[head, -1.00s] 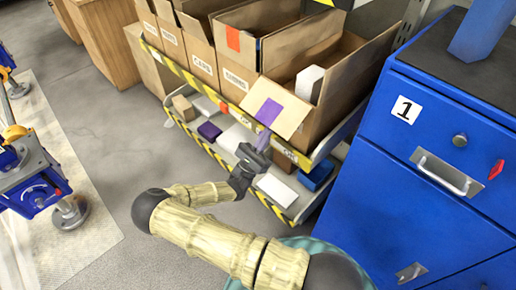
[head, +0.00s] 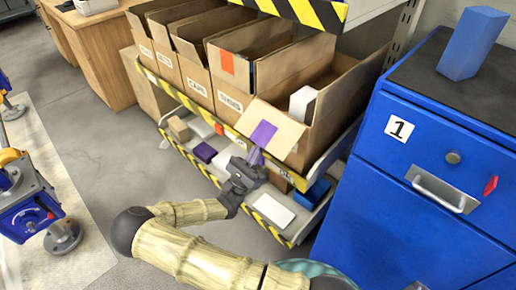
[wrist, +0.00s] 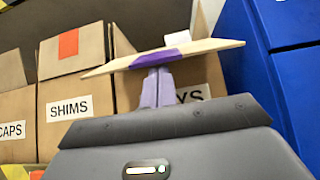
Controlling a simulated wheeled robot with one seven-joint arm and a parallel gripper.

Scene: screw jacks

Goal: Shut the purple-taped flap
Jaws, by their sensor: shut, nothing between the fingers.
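The purple-taped flap (head: 285,132) belongs to the rightmost open cardboard box (head: 338,112). It stands open, sloping outward and down from the box's front rim. Its purple tape (head: 263,133) lies near the middle of the flap; in the wrist view the flap (wrist: 210,48) is seen nearly edge-on, with the tape (wrist: 163,52) along its near edge. My gripper (head: 256,157) is shut and empty, just under the flap's outer edge. In the wrist view its closed fingers (wrist: 158,75) point up at the taped part; whether they touch it I cannot tell. They partly hide the box's label.
More open boxes, including the SHIMS box (wrist: 68,105) with orange tape, stand to the left. A white carton (head: 302,104) stands inside the flap's box. The lower shelf (head: 215,170) holds small boxes. A blue cabinet (head: 430,160) stands close on the right.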

